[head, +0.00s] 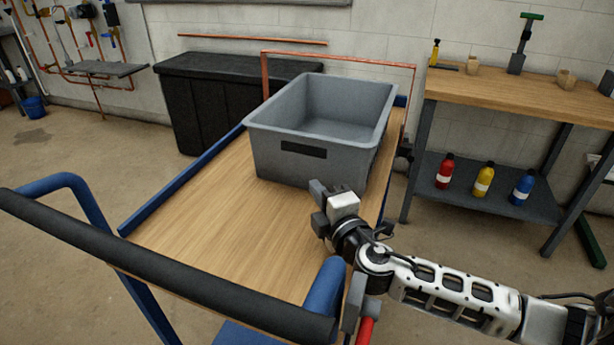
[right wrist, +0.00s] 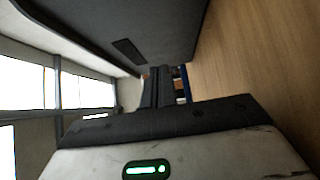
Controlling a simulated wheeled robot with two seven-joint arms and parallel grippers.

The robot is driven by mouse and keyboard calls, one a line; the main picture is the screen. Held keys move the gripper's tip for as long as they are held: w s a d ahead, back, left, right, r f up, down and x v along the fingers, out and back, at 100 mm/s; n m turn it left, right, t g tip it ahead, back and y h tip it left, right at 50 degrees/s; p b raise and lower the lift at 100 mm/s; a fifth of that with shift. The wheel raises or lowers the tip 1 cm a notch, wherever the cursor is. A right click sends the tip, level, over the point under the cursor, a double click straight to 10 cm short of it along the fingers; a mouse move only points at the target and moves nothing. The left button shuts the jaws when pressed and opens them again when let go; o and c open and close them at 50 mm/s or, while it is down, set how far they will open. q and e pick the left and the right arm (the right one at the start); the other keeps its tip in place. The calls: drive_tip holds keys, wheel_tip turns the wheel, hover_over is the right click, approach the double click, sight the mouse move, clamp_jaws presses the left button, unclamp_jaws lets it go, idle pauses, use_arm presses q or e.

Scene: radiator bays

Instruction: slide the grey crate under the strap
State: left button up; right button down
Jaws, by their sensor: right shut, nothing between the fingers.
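The grey crate (head: 283,157) is an open, empty-looking bin standing upright on the wooden deck (head: 205,225) of a blue cart, toward its far end. A thin orange-red band (head: 340,57) forms an arch behind the crate; it looks like the strap, but I cannot tell how it is fixed. The crate stands in front of it. My right gripper (head: 332,194) is shut and empty, close to the crate's near right lower corner; I cannot tell whether it touches. In the right wrist view the fingers (right wrist: 163,85) show beside the dark crate wall (right wrist: 130,25). My left gripper is out of view.
The cart's black-padded handle (head: 170,265) crosses the near left. A workbench (head: 520,95) with several bottles on its lower shelf stands right. A black chest (head: 225,90) stands behind the cart. The near deck is clear.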

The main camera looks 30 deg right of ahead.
drive_tip(key=w, duration=0.5)
drive_tip(key=shift+w+d, duration=0.15)
drive_tip(key=shift+w, duration=0.15)
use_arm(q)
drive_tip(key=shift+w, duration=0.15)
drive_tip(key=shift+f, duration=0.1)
